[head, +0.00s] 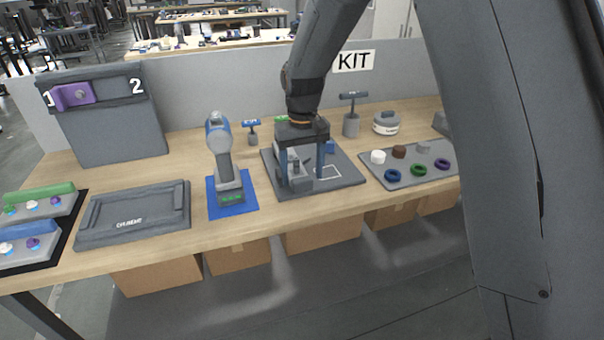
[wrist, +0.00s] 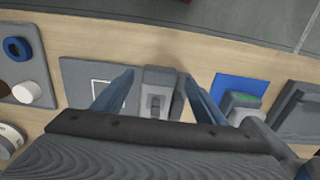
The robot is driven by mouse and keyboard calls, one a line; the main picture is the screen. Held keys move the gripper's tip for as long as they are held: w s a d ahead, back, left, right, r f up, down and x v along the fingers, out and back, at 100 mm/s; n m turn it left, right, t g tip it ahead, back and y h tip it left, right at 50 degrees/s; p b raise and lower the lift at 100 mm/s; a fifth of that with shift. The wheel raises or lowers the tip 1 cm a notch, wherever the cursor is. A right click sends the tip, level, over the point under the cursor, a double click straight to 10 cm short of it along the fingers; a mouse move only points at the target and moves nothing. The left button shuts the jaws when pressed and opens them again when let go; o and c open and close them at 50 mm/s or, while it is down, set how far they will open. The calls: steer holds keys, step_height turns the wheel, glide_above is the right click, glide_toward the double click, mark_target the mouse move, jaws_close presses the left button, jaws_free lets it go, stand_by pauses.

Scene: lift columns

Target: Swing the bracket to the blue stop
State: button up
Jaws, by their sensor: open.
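A light grey bracket-like part (head: 295,172) sits on a dark grey base plate (head: 346,181) in the middle of the bench. It also shows in the wrist view (wrist: 157,78), between my fingers. My gripper (head: 302,178) points down over it, open, with one finger on each side. The wrist view shows space between the fingers (wrist: 155,98) and the part; whether either finger touches it is unclear. A small blue block (head: 329,147), seemingly the blue stop, shows behind the right finger, partly hidden. A green piece (head: 281,119) shows behind my gripper.
Left of the plate, a grey and blue tool stands on a blue mat (head: 216,210), beside a dark tray (head: 135,217). Right is a grey board (head: 407,182) with coloured rings and pucks. A T-handled post (head: 351,123) and a round grey-white object (head: 386,123) stand behind.

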steer(key=shift+f, duration=0.85)
steer(key=c, duration=1.5)
